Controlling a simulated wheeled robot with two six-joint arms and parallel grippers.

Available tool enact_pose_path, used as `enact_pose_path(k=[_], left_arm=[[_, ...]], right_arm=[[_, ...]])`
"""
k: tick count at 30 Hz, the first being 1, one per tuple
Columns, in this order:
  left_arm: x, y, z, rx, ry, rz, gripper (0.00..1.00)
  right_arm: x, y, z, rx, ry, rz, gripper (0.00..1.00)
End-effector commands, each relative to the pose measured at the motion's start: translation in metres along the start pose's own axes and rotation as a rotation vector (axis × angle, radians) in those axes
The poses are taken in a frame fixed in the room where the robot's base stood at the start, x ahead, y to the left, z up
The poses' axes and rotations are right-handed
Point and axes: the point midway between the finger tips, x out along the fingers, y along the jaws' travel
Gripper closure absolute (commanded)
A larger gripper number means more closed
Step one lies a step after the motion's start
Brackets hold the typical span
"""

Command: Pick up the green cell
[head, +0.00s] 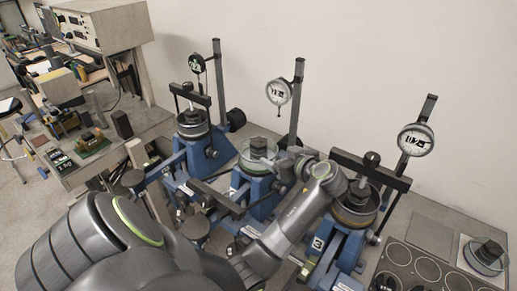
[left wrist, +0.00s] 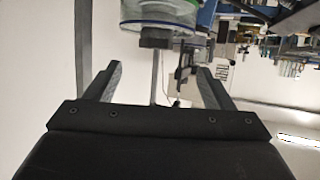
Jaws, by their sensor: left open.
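In the head view this looks like the cell (head: 257,156) seated on the middle blue lever frame (head: 262,192). My left gripper (left wrist: 160,70) is open, with nothing between its fingers. The cell is beyond the fingertips, apart from them. In the head view the left gripper (head: 286,167) is beside the cell, to its right, and partly hidden by my wrist. My right gripper is not in view.
Blue lever frames with dial gauges stand at left (head: 197,152) and right (head: 345,235). An upright post (head: 296,105) rises behind the middle cell. Another clear cell (head: 487,256) is at far right, near a tray with round recesses (head: 428,270). A cluttered bench (head: 90,150) is at left.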

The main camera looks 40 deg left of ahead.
Motion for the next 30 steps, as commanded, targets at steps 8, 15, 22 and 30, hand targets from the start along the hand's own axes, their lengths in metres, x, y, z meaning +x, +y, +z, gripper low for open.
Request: enact_pose_path(k=[8, 15, 22, 30], left_arm=[[0.053, 0.0, -0.001, 0.004, 0.002, -0.002, 0.24], [0.071, 0.0, 0.0, 0.002, 0.0, -0.001, 0.24], [0.105, 0.0, -0.002, 0.005, 0.002, -0.002, 0.24], [0.118, 0.0, -0.001, 0.002, -0.001, 0.001, 0.24]], right_arm=[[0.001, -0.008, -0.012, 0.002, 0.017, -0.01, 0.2], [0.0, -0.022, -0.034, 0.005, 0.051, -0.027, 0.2], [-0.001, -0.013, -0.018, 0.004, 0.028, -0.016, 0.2], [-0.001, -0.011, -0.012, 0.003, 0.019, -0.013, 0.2]])
